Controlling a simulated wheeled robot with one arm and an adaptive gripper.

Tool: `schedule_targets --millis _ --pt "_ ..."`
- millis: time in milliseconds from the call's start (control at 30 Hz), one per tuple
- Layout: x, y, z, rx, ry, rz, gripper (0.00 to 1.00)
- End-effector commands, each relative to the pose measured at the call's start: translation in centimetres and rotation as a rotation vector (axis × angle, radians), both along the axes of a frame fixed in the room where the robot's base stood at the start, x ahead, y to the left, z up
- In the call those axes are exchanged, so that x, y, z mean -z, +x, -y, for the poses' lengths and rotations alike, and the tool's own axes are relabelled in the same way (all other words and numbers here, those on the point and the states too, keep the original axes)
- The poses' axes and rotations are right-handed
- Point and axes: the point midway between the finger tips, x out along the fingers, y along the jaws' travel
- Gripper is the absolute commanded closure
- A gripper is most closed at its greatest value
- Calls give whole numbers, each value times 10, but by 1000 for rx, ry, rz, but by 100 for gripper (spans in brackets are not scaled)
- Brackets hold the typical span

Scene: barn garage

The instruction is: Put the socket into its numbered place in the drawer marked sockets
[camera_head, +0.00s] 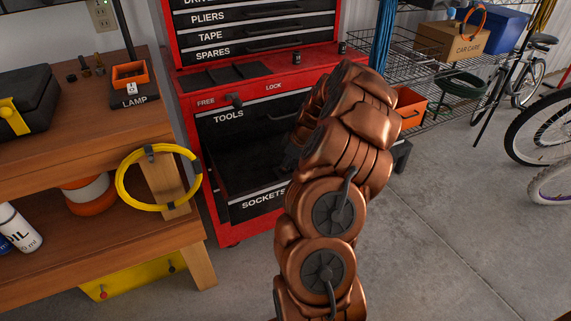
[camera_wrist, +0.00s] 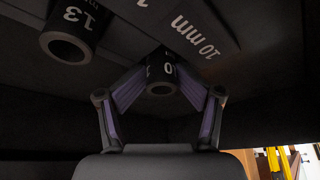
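The socket (camera_wrist: 161,74), a dark cylinder marked 10, shows in the wrist view between the purple-padded fingers of my gripper (camera_wrist: 162,84). The fingers appear to press on it from both sides. A label reading 10 mm (camera_wrist: 195,37) is close beside it, on a dark surface in the drawer. Whether the socket touches the drawer floor cannot be told. In the head view the drawer marked sockets (camera_head: 263,201) is pulled open in the red tool chest. My arm reaches over it, and my gripper and the socket are mostly hidden there.
Another socket, marked 13 (camera_wrist: 71,40), stands at the left in the wrist view. Two small dark cylinders (camera_head: 297,57) (camera_head: 342,47) stand on the red chest (camera_head: 270,77). A wooden bench (camera_head: 115,130) with a yellow cable coil (camera_head: 123,188) is left; wire shelves are right.

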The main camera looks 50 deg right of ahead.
Motion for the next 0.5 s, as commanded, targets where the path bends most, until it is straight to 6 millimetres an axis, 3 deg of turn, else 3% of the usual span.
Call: schedule_targets --millis 267,500 --pt "-13 0 1 1 -4 2 48" --pt "-51 -10 9 3 -9 10 48"
